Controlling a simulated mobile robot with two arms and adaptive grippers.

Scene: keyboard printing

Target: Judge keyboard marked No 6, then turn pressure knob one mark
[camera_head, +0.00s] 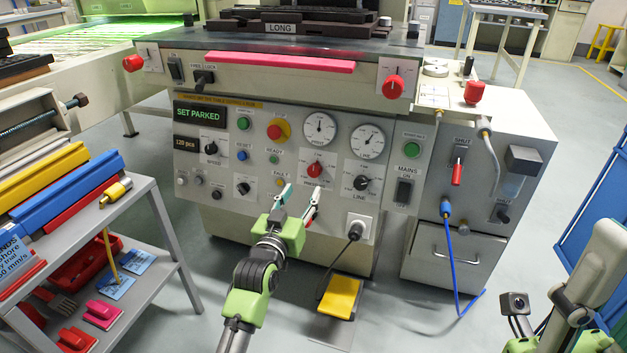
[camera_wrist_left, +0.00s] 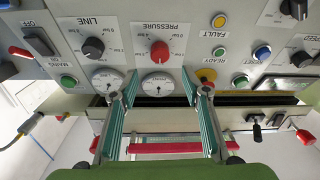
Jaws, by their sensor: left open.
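The red pressure knob (camera_head: 315,170) is on the sloped front panel of the machine. In the left wrist view the red knob (camera_wrist_left: 160,50), labelled PRESSURE, appears upside down with its scale. My left gripper (camera_head: 298,198) is open and empty, just below and in front of the knob in the head view. In the left wrist view its two fingertips (camera_wrist_left: 160,93) are apart, with the knob between and beyond them, not touching. My right gripper (camera_head: 555,335) is only partly in frame at the bottom right; its fingertips are hidden. I cannot read a No 6 mark on any keyboard.
A black LINE knob (camera_head: 361,183) sits beside the pressure knob, with two gauges (camera_head: 320,129) above. A display (camera_head: 200,114) reads SET PARKED. A dark assembly labelled LONG (camera_head: 281,28) lies on top. A grey shelf cart (camera_head: 165,225) stands left; a yellow pedal (camera_head: 340,297) is below.

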